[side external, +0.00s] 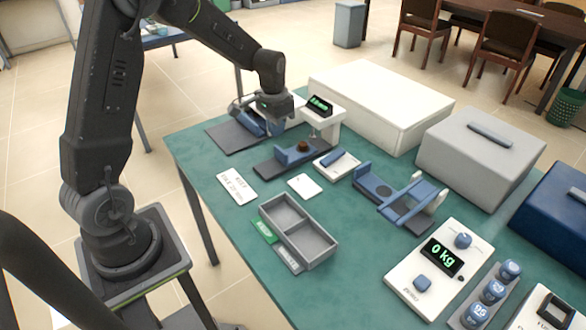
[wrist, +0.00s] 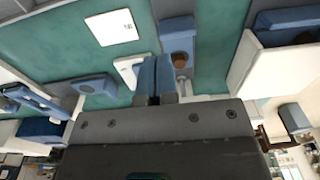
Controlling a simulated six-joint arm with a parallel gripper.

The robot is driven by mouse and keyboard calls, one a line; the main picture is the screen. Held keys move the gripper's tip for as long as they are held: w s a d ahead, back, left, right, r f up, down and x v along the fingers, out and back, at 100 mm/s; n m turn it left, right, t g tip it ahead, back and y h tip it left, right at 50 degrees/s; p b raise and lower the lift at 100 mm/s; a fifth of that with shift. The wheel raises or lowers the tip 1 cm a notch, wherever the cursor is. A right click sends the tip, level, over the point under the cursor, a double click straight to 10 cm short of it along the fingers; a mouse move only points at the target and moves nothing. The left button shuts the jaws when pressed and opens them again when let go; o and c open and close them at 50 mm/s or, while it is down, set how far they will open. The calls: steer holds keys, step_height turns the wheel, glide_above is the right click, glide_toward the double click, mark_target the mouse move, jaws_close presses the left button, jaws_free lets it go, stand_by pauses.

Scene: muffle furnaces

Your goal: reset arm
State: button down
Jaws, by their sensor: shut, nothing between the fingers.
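My gripper (side external: 272,120) is at the far left part of the green table (side external: 200,147), raised over the blue and dark devices there. In the wrist view my gripper (wrist: 154,75) shows as a wide grey body with two narrow fingers side by side, pressed together. Nothing shows between them. Beyond the fingertips lie a small blue-and-white device and a blue block with a brown round piece (wrist: 181,60). The exact height of the fingertips above the devices cannot be told.
A white box (side external: 375,95), a grey lidded box (side external: 480,145) and a blue box (side external: 555,215) stand along the back. A grey divided tray (side external: 318,247) sits near the front edge.

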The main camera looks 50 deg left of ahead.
steer(key=s+d+r+t, duration=0.2)
steer(key=s+d+r, duration=0.65)
steer(key=r, duration=0.35)
steer(key=s+d+r+t, duration=0.1)
steer(key=s+d+r, duration=0.1)
steer(key=s, duration=0.4)
steer(key=s+d+r+t, duration=0.1)
steer(key=s+d+t, duration=0.1)
steer(key=s+d, duration=0.3)
steer(key=shift+s+r, duration=0.4)
steer(key=shift+s, duration=0.65)
steer(key=c, duration=1.8)
jaws_free()
